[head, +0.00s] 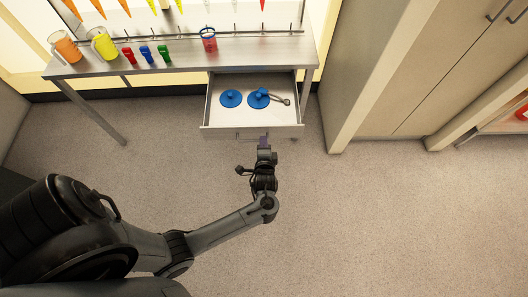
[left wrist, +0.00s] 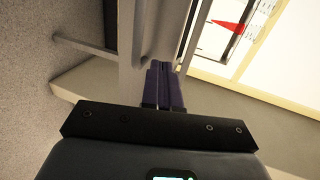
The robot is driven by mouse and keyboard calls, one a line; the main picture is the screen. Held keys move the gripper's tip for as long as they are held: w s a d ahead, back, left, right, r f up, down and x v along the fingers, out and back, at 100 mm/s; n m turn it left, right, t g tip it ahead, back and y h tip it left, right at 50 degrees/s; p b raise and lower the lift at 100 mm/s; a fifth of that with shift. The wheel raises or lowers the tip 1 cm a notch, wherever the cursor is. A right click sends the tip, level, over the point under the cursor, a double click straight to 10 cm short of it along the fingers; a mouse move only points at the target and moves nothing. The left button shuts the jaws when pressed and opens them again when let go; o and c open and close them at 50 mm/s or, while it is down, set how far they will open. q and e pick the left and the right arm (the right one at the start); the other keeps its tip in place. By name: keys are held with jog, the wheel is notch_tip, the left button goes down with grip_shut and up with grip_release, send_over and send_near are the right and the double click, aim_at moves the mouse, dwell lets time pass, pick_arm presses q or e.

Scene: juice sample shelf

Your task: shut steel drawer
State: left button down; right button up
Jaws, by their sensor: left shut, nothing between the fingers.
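The steel drawer (head: 222,131) under the steel table is pulled open in the head view. It holds two blue round lids (head: 230,98) (head: 259,99) and a small grey tool (head: 281,99). My left gripper (head: 264,140) is at the drawer's front face, right of its middle, close to the handle. Its purple fingers are shut and empty in the left wrist view (left wrist: 163,72), with their tips against or very near a metal surface. I cannot tell whether they touch it. My right gripper is not in view.
The steel table (head: 185,65) carries an orange jug (head: 65,47), a yellow jug (head: 103,43), red, blue and green small items (head: 146,53) and a red-blue cup (head: 209,40). A beige cabinet (head: 400,70) stands at right. The floor in front is clear.

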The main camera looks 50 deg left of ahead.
aim_at(263, 128)
pick_arm(q)
jog(key=shift+w+a+b, duration=0.35)
jog(key=shift+w+a, duration=0.65)
jog(key=shift+a, duration=0.1)
jog(key=shift+w+a, duration=0.2)
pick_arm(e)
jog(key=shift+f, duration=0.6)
pick_arm(q)
jog(key=shift+r, duration=0.1)
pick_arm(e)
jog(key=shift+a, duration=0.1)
